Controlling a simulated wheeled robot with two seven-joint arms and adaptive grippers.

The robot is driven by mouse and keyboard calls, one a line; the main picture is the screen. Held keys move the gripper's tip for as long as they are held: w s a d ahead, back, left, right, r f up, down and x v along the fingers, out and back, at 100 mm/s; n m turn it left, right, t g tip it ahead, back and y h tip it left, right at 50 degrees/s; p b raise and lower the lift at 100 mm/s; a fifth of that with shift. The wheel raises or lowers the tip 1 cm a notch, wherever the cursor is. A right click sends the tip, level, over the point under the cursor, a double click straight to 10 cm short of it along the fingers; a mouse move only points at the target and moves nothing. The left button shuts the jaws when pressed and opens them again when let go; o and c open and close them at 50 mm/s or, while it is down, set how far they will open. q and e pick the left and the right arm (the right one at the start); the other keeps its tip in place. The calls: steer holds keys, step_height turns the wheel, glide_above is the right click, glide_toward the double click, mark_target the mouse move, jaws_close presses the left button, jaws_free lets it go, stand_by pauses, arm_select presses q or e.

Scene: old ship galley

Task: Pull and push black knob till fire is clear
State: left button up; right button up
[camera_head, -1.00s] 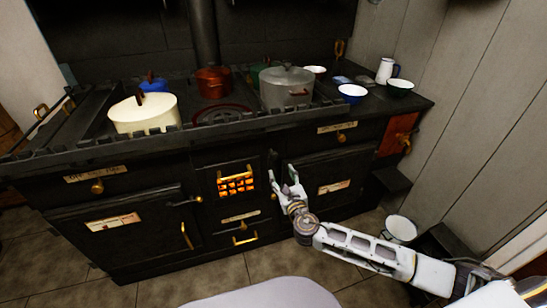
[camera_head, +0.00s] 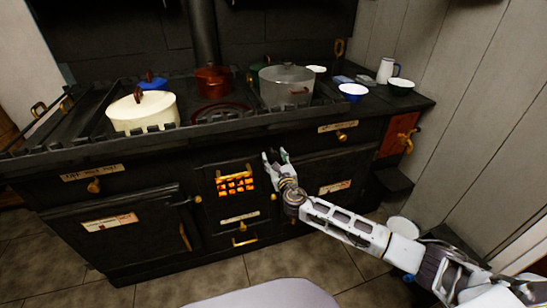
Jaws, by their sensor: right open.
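The black stove (camera_head: 150,165) fills the middle of the view. Its fire (camera_head: 236,183) glows orange behind a small barred opening with brass fittings. My right gripper (camera_head: 275,156) is open, with its fingers pointing up, in front of the stove just right of and above the fire opening. I cannot make out the black knob; the dark front and my fingers may hide it. I cannot tell whether the fingers touch the stove. My left gripper is not in view.
On the stove top stand a cream pot (camera_head: 143,110), a red pot (camera_head: 212,79), a grey pot (camera_head: 287,86) and several bowls. A brass handle (camera_head: 244,240) sticks out below the fire. Tiled floor is clear in front.

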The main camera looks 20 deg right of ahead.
steer(key=shift+w, duration=1.05)
jaws_close()
